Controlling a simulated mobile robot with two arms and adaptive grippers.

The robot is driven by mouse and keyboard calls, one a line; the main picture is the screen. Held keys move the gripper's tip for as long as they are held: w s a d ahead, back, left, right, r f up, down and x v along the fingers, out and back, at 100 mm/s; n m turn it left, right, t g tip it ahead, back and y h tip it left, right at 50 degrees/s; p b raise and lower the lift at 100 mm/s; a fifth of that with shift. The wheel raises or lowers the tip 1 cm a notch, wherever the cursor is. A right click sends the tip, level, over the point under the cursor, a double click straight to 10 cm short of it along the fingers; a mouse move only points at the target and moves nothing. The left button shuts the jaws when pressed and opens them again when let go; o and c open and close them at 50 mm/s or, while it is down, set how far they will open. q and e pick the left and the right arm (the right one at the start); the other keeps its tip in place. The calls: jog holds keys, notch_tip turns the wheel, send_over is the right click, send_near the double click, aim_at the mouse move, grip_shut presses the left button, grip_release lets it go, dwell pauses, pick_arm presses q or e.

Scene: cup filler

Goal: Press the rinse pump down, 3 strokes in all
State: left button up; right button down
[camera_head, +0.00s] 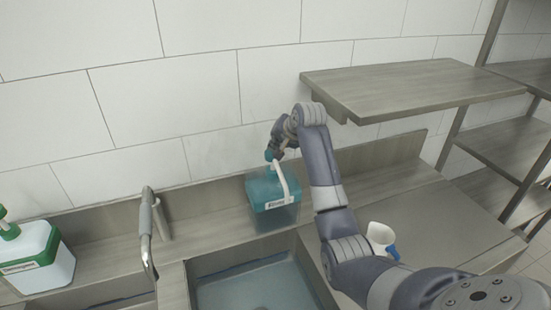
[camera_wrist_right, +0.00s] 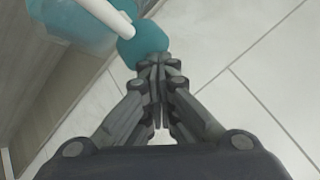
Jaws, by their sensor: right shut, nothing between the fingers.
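The rinse pump is a teal bottle (camera_head: 272,204) with a pale label. It stands on the ledge behind the sink, and a white curved spout (camera_head: 283,182) comes from its top. Its round teal pump head (camera_head: 270,155) shows at the top, and it also shows in the right wrist view (camera_wrist_right: 143,46). My right gripper (camera_head: 277,147) is over the pump head. In the right wrist view its fingertips (camera_wrist_right: 158,62) are together, empty, and right at the pump head; I cannot tell whether they touch it. My left gripper is out of view.
A green and white dispenser (camera_head: 35,258) stands at the far left. A faucet (camera_head: 148,230) rises left of the sink basin (camera_head: 255,290). A wall shelf (camera_head: 410,85) is above right of my arm.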

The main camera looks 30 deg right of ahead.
jog(key=shift+r, duration=3)
